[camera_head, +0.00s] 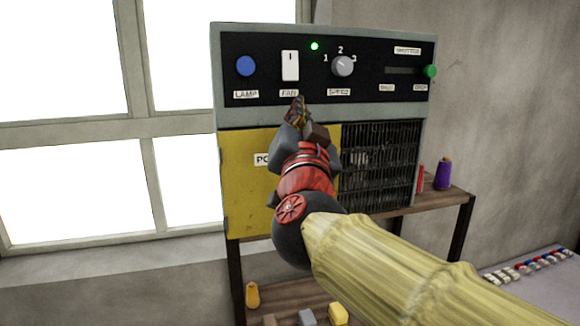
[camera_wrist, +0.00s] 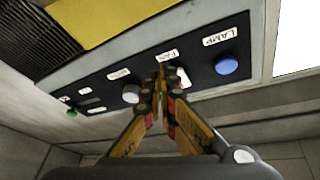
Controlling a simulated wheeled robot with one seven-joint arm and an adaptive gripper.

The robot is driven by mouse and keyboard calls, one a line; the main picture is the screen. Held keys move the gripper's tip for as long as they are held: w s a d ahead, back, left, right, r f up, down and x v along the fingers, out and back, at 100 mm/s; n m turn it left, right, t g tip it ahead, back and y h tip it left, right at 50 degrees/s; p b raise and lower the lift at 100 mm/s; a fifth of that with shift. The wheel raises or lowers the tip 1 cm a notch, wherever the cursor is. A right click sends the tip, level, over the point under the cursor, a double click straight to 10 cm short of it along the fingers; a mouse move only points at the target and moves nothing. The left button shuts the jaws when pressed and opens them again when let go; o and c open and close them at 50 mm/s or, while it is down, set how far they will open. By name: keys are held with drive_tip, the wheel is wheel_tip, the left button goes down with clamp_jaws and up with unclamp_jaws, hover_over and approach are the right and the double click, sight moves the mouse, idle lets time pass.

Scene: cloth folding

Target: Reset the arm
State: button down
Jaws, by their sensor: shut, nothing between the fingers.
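My gripper (camera_head: 297,108) is shut and empty. It is raised in front of the control panel (camera_head: 375,55), just below the white FAN switch (camera_head: 290,65) in the head view. In the wrist view my gripper (camera_wrist: 163,85) has its fingertips together beside the FAN switch (camera_wrist: 180,77). I cannot tell whether they touch it. My arm, in a yellow sleeve, reaches in from the lower right and hides part of the cabinet front.
The panel also has a blue LAMP button (camera_head: 246,66), a grey SPEED knob (camera_head: 342,66), a green slider knob (camera_head: 430,71) and a lit green light (camera_head: 314,46). A yellow door (camera_head: 243,190) and black grille (camera_head: 400,165) are below. A purple spool (camera_head: 443,174) stands right.

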drive_tip(key=s+d+f+n+g+y+b, duration=0.1)
drive_tip(key=s+f+n+g+b, duration=0.15)
drive_tip(key=f, duration=0.95)
drive_tip(key=s+d+f+n+g+y+b, duration=0.2)
drive_tip(key=s+f+g+b, duration=0.15)
drive_tip(key=f, duration=0.75)
drive_tip(key=s+d+f+n+g+y+b, duration=0.1)
drive_tip(key=s+f+n+g+b, duration=0.2)
drive_tip(key=f, duration=0.9)
drive_tip(key=s+d+f+g+h+b, duration=0.1)
drive_tip(key=s+d+f+g+b, duration=0.1)
drive_tip(key=s+f, duration=0.4)
drive_tip(key=s+d+f+m+g+h+b, duration=0.1)
drive_tip(key=s+d+f+b, duration=0.3)
drive_tip(key=f, duration=0.9)
drive_tip(key=s+d+f+m+g+h+b, duration=0.1)
drive_tip(key=s+d+f+g+h+b, duration=0.1)
drive_tip(key=s+d+f+g, duration=0.2)
drive_tip(key=s+d+f, duration=0.3)
drive_tip(key=s+f, duration=0.1)
drive_tip(key=f, duration=0.2)
drive_tip(key=shift+b, duration=0.4)
drive_tip(key=c, duration=2.6)
unclamp_jaws()
drive_tip(key=shift+d+m, duration=0.1)
drive_tip(key=shift+m, duration=0.15)
